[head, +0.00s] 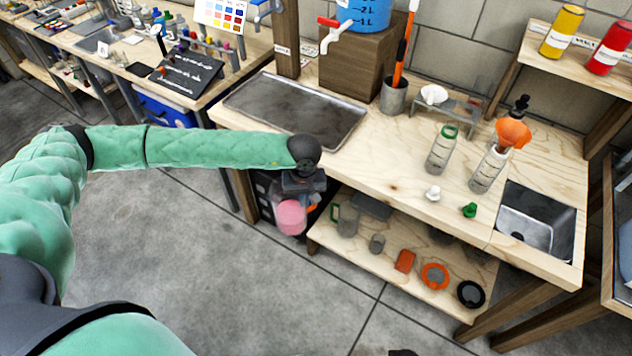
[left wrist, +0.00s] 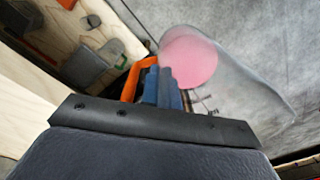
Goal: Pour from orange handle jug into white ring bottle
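My left gripper (head: 306,190) is shut on the orange handle (left wrist: 138,74) of a clear jug. Pink liquid (head: 291,217) shows in the jug, also in the left wrist view (left wrist: 190,55). The jug hangs over the floor, left of the workbench's front edge. A clear bottle (head: 485,176) stands at the right of the bench with an orange funnel (head: 513,133) in its mouth; its ring is hard to make out, but it appears to be the white ring bottle. A bottle with a green ring (head: 441,150) stands left of it. My right gripper is not clearly seen.
A white cap (head: 433,194) and a green cap (head: 470,210) lie near the bench's front. A sink (head: 535,222) is at the right, a metal tray (head: 300,108) at the left. The lower shelf (head: 420,282) holds a green-handled jug (head: 345,221) and lids.

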